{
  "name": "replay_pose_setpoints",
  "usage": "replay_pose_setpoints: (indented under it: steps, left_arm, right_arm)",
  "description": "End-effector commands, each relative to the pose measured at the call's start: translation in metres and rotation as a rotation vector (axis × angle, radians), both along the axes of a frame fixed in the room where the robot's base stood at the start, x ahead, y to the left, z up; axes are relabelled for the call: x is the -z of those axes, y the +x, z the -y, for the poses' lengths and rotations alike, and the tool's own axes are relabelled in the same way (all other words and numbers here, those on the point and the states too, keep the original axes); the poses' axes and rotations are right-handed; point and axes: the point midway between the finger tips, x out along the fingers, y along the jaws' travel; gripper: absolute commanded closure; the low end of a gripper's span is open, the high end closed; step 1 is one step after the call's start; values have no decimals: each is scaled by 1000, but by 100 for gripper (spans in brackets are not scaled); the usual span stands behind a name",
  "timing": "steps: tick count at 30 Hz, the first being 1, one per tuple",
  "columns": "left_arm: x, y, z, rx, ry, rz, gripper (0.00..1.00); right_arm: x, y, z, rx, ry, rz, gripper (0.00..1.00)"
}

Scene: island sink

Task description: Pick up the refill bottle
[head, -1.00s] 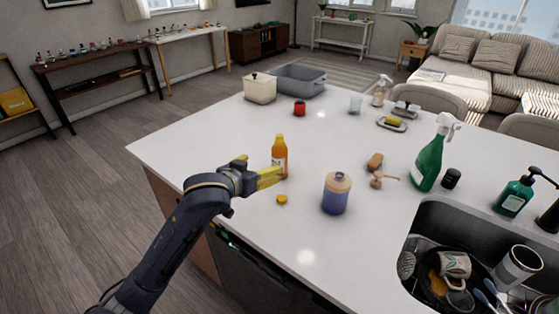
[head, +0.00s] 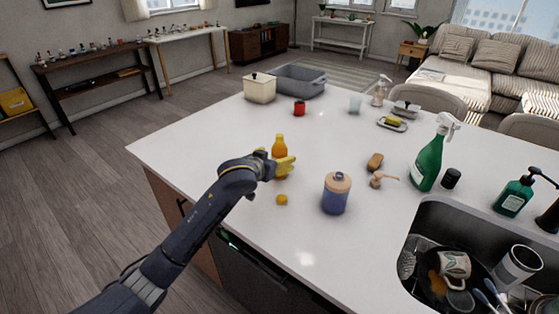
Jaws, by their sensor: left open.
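The refill bottle, an orange bottle with a yellowish neck (head: 279,146), stands upright on the white island top. My right gripper is not in view.
A blue jar with a wooden lid (head: 336,193) stands right of the bottle. A brush (head: 382,180), green spray bottle (head: 430,158) and dark cap (head: 451,179) are farther right. The sink (head: 440,225) holds dishes. The counter left of the bottle is clear.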

Motion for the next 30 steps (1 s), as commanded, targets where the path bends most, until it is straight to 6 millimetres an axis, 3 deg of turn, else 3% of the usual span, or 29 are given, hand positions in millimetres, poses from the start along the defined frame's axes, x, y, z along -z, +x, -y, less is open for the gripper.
replay_pose_setpoints:
  steps: [9,20,30]
  left_arm:
    - [10,28,11,-1,0,0,23]
    - [12,31,12,0,-1,1,22]
    - [12,31,12,0,-1,1,62]
  right_arm:
    - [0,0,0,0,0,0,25]
    - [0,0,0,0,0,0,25]
    - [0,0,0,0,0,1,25]
